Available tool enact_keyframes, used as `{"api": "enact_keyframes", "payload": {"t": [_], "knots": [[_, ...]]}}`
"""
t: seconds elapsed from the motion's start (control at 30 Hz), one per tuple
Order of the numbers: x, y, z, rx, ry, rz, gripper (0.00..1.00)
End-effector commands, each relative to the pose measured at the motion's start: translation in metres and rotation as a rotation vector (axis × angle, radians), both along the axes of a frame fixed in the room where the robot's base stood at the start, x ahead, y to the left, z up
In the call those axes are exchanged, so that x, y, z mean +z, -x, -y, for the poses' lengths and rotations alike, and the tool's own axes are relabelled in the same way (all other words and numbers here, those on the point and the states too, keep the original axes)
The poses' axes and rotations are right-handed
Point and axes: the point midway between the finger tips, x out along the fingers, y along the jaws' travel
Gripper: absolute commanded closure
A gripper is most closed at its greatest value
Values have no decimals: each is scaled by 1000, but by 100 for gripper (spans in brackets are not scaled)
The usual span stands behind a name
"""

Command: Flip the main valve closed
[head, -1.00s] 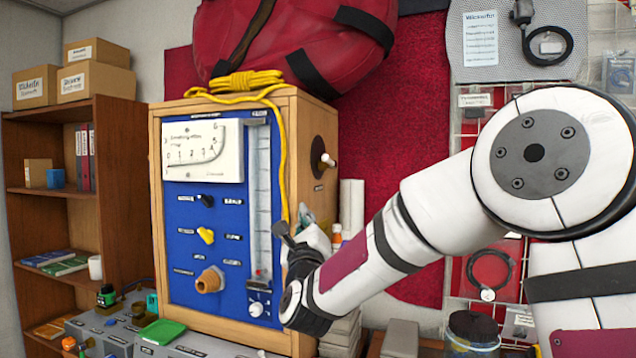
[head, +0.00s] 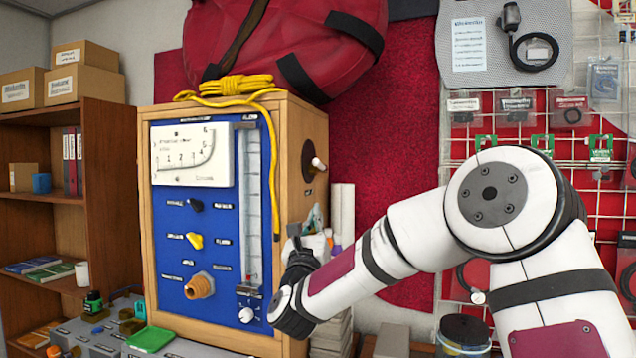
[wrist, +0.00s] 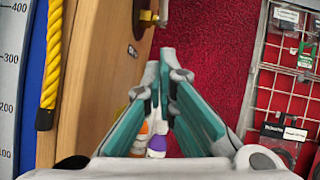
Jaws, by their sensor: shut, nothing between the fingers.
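The wooden test cabinet has a blue front panel (head: 220,265) with a black knob (head: 195,205), a yellow knob (head: 194,240) and a white knob (head: 246,315). On its right side a dark round plate (head: 308,160) carries a pale-tipped handle (head: 318,163). The labels are too small to read, so I cannot tell for sure which one is the main valve. My gripper (head: 298,245) is shut and empty, below the side handle, by the cabinet's right side. In the wrist view my gripper (wrist: 165,65) points up along that side; the pale handle tip (wrist: 148,17) shows beyond the fingertips, apart from them.
A yellow rope (head: 274,170) hangs down the cabinet's front right edge. White rolls (head: 343,215) and small bottles stand right of the cabinet. A wire rack (head: 560,135) is farther right.

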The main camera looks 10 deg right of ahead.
Motion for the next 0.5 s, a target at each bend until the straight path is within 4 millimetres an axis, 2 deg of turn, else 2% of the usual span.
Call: {"api": "enact_keyframes", "payload": {"t": [0.4, 0.5], "knots": [[40, -65, 26, -2, -2, 1, 100], [57, -69, 24, -1, -1, 3, 100]]}}
